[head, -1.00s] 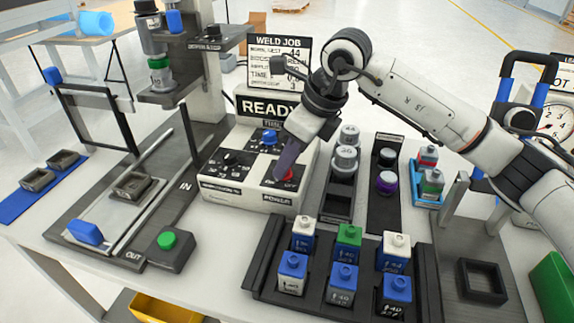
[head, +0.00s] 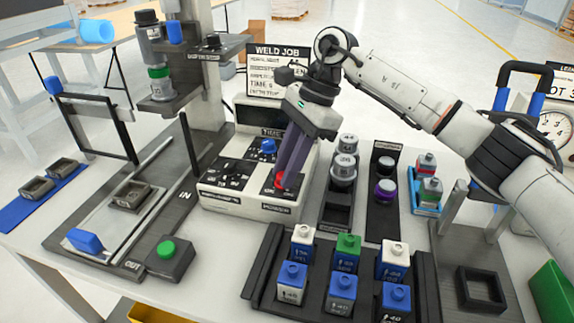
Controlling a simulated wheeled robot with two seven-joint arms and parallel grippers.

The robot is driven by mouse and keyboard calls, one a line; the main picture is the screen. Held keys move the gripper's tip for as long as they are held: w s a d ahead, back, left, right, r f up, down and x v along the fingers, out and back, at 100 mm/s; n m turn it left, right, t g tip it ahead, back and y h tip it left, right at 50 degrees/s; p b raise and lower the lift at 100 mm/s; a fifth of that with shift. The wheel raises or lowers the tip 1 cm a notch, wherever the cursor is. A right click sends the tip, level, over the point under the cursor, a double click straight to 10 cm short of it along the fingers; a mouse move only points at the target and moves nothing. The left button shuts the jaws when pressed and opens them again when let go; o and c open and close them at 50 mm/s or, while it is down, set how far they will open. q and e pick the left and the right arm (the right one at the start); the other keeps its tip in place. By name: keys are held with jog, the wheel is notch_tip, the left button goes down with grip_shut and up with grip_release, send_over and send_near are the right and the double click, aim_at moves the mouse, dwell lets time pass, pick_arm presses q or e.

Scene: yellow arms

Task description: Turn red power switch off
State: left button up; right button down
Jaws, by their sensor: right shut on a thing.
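The red power switch (head: 279,181) is a knob on the dark square plate at the front right of the white control box (head: 248,206). My right gripper (head: 281,172) points down at it, its long dark fingers shut on the red knob. The fingers hide part of the knob, so its exact angle cannot be told. The display (head: 260,119) at the back of the box is dark, with no lit word. My left gripper is not in view.
A blue knob (head: 268,146) and a black knob plate sit beside the fingers. A rack of blue, white and green blocks (head: 258,262) stands in front. Grey cylinders (head: 343,171) stand close on the right. A green button box (head: 169,258) is at the left front.

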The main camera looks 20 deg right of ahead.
jog(key=shift+w+r+n+g, duration=0.1)
jog(key=shift+n+g, duration=0.4)
jog(key=shift+n, duration=0.6)
jog(key=c, duration=1.5)
grip_release()
jog(key=shift+c, duration=0.2)
jog(key=v, duration=1)
jog(key=shift+r, duration=0.2)
jog(key=shift+a+f, duration=0.1)
jog(key=shift+a, duration=0.05)
